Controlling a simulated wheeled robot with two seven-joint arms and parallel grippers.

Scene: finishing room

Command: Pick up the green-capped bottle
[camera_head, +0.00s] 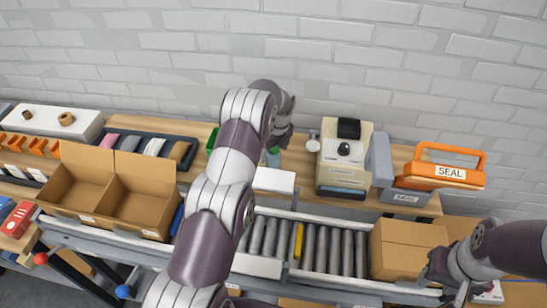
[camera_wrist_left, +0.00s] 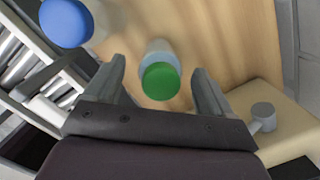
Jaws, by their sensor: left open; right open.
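The green-capped bottle (camera_wrist_left: 161,81) shows in the left wrist view, a pale body under a round green cap, on the wooden worktop. My left gripper (camera_wrist_left: 158,84) is open, one finger on each side of the bottle in this view, with visible gaps on both sides. I cannot tell how far above the bottle the fingers are. In the head view my left gripper (camera_head: 282,128) is over the bench, and my arm hides much of what is below. My right gripper (camera_head: 436,268) is beside a cardboard box at the right, its fingers hard to make out.
A blue-capped thing (camera_wrist_left: 67,22) is left of the bottle in the wrist view. A beige machine (camera_head: 343,158) stands right of my left gripper. An orange SEAL tool (camera_head: 441,172) is further right. A roller conveyor (camera_head: 317,248) and open cardboard box (camera_head: 113,190) are in front.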

